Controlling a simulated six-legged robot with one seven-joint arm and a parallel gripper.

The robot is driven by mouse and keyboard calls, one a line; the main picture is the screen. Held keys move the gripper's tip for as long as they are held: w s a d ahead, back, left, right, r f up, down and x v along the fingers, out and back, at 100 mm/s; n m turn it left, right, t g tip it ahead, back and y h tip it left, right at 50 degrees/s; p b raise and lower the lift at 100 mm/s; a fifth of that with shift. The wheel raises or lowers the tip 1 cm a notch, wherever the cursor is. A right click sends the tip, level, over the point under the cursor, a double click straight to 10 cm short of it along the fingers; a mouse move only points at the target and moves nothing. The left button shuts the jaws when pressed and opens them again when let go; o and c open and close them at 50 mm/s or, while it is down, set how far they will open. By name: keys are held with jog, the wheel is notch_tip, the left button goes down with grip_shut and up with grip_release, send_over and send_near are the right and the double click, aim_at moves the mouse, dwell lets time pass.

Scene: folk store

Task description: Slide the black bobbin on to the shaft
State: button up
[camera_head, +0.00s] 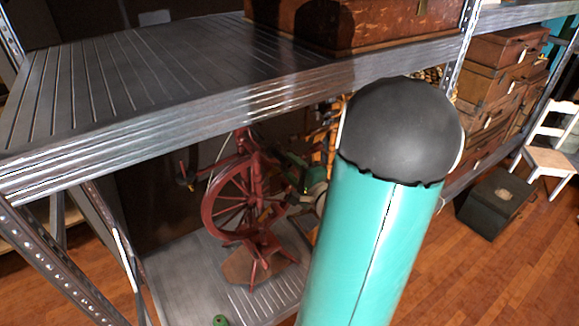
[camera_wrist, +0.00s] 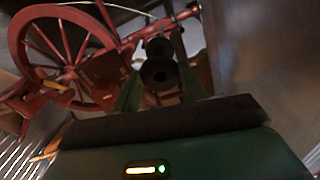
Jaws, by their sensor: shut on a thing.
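The black bobbin (camera_wrist: 160,74) is in the wrist view, one round end with a dark centre hole facing the camera. My gripper (camera_wrist: 157,60) is shut on it, a green finger on each side. The red spinning wheel (camera_head: 232,203) stands on the lower shelf in the head view; its spoked wheel (camera_wrist: 62,50) fills the upper left of the wrist view. A red bar runs just beyond the bobbin. I cannot make out the shaft clearly or tell whether the bobbin touches it. In the head view my arm partly hides the gripper.
The metal upper shelf (camera_head: 130,85) hangs over the wheel, with a brown case (camera_head: 370,22) on it. A slotted post stands at the left. The lower shelf (camera_head: 185,275) has bare room left of the wheel. A small green object (camera_head: 220,320) lies at its front.

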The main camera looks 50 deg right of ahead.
aim_at(285, 161)
jog(key=shift+r, duration=0.15)
jog(key=shift+d, duration=0.1)
jog(key=shift+x, duration=1)
jog(key=shift+s, duration=0.15)
jog(key=shift+w+d, duration=0.15)
jog(key=shift+w, duration=0.45)
jog(key=shift+w, duration=0.3)
jog(key=shift+x, duration=5)
